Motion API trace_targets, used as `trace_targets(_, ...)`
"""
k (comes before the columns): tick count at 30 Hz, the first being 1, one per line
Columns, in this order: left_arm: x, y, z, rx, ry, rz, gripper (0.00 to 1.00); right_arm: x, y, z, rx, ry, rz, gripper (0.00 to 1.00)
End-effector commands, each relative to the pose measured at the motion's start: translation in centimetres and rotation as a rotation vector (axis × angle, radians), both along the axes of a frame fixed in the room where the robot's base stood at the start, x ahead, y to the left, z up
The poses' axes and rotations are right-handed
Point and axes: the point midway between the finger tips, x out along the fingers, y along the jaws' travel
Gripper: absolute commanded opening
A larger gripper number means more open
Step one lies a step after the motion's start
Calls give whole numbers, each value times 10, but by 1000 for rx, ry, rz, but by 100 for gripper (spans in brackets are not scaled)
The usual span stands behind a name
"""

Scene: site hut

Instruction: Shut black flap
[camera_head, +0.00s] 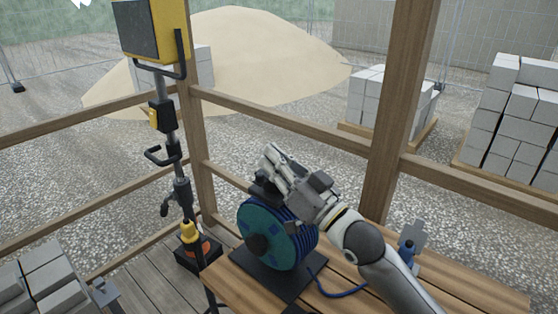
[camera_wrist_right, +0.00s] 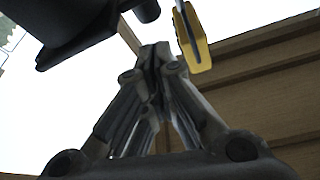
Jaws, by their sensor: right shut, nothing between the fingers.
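My right gripper (camera_head: 270,155) reaches in from the lower right over the top of a cable reel (camera_head: 265,235) with a teal face and blue cable. In the right wrist view its fingers (camera_wrist_right: 157,55) are together and empty. A dark piece (camera_head: 262,187) sits at the reel's top, beside and below the gripper, partly covered by it. I cannot tell whether this is the black flap. A large black shape (camera_wrist_right: 75,30) shows at the upper left of the right wrist view, and its identity is unclear. My left gripper is not in view.
The reel stands on a black base (camera_head: 252,277) on a wooden bench (camera_head: 225,288). A blue piece with a grey plate (camera_head: 412,236) is at right. A lamp stand (camera_head: 172,140) stands left; a wooden post (camera_head: 395,110) and rails stand behind. A yellow part (camera_wrist_right: 195,40) shows near the fingers.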

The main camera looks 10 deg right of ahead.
Motion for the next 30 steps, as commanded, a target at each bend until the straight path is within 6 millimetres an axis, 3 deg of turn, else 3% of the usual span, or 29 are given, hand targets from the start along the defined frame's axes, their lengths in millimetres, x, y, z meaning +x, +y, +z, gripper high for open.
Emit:
trace_targets(10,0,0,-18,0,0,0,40,-5,7,-16,-152,-117,-1,0)
trace_targets(30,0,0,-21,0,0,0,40,-7,9,-19,-195,-149,-1,0)
